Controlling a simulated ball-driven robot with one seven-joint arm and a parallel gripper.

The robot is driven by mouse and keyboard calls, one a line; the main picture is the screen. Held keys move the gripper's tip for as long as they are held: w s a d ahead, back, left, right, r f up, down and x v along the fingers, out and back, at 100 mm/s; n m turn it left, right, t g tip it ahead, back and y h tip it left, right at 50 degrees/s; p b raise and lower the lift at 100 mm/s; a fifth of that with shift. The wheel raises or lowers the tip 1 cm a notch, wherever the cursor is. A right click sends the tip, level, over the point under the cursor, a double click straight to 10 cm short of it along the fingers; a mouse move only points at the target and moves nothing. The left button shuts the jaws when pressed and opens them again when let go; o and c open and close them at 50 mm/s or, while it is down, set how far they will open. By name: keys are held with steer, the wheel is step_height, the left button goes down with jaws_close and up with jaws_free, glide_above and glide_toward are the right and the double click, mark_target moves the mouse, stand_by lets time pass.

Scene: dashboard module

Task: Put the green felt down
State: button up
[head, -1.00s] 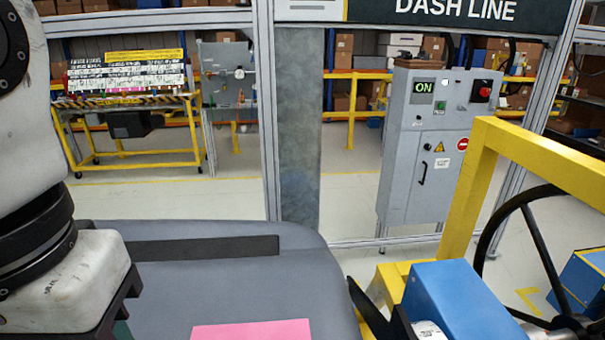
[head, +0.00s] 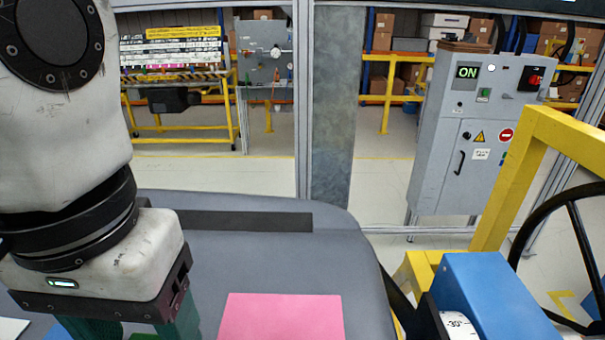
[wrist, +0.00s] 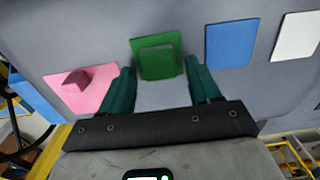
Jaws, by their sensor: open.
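In the wrist view, a green block, seemingly the green felt (wrist: 157,62), shows against a slightly larger green square (wrist: 152,40) on the grey dashboard top (wrist: 95,35). The block appears to rest on the square; any small gap under it cannot be told. My gripper (wrist: 159,75) is open, with one dark green finger on each side of the block and space visible beside it. In the head view my gripper (head: 135,327) is at the lower left, its fingertips cut off by the bottom edge, and the block is mostly hidden.
A blue square (wrist: 231,43) and a white square (wrist: 296,36) lie bare to the right. A yellow frame (head: 500,190) and a steering wheel (head: 580,235) stand at the right.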

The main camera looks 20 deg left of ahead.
step_height(320, 180, up, 12)
steer(key=shift+r, duration=0.15)
stand_by(0.3)
